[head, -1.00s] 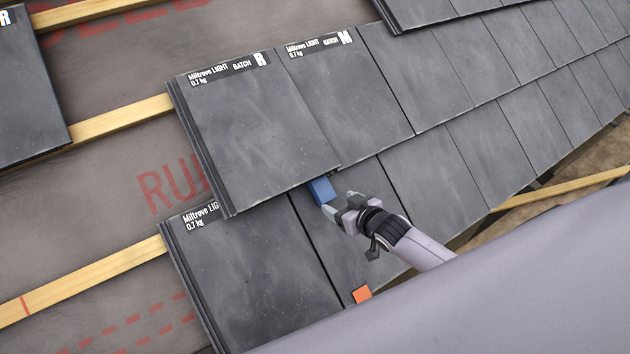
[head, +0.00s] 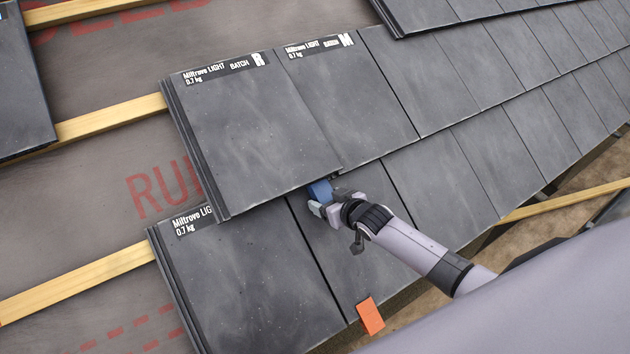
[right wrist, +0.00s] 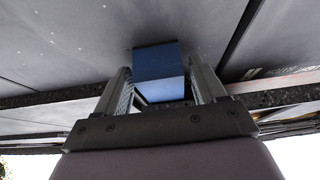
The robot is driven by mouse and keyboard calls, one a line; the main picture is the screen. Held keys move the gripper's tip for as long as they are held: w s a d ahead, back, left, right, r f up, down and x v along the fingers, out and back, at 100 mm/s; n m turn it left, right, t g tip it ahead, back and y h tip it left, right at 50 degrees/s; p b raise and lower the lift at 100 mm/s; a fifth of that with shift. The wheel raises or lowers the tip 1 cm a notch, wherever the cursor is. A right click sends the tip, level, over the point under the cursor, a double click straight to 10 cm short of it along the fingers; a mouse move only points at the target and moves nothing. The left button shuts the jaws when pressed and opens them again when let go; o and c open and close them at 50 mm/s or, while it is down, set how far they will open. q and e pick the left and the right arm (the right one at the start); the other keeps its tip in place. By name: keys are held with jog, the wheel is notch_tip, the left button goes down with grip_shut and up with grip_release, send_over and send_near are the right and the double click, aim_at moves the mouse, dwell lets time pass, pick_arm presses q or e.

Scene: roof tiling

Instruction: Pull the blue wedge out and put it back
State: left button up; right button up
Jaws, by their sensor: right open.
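The blue wedge (head: 319,191) sits at the lower edge of the upper tile marked R (head: 245,130), with its outer end showing; the rest is hidden under that tile. In the right wrist view the blue wedge (right wrist: 158,64) lies between the two fingers. My right gripper (head: 322,207) is open, with its fingers on either side of the wedge's outer end. A narrow gap shows beside the wedge in the right wrist view; whether a finger touches it I cannot tell. My left gripper is not in view.
An orange piece (head: 370,316) lies on the lower tiles near the eave. Laid grey tiles (head: 440,170) run to the right. Bare battens (head: 110,118) and underlay (head: 80,200) show at the left. More tiles (head: 20,90) stand at the far left.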

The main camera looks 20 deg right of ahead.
grip_shut()
jog(key=shift+s+d+f+p, duration=0.15)
jog(key=shift+s+f, duration=0.2)
jog(key=shift+s, duration=0.25)
jog(key=shift+s+d+f+p, duration=0.15)
jog(key=shift+s+f, duration=0.2)
jog(key=shift+s, duration=0.2)
jog(key=shift+s+d+f+p, duration=0.1)
jog(key=shift+s+f, duration=0.35)
jog(key=shift+s, duration=0.3)
jog(key=shift+s+d+f+p, duration=0.15)
jog(key=shift+s+f, duration=0.3)
jog(key=shift+s, duration=0.25)
jog(key=shift+s+f+p, duration=0.1)
jog(key=shift+s+f, duration=0.35)
jog(key=shift+s, duration=0.3)
jog(key=shift+s+d+f, duration=0.2)
jog(key=shift+s+f, duration=0.45)
jog(key=shift+s, duration=0.45)
jog(key=shift+s+d+f, duration=0.15)
jog(key=shift+s+f, duration=0.5)
jog(key=shift+s, duration=0.4)
jog(key=shift+s+d+f, duration=0.2)
jog(key=shift+s+f, duration=0.45)
jog(key=shift+s, duration=0.45)
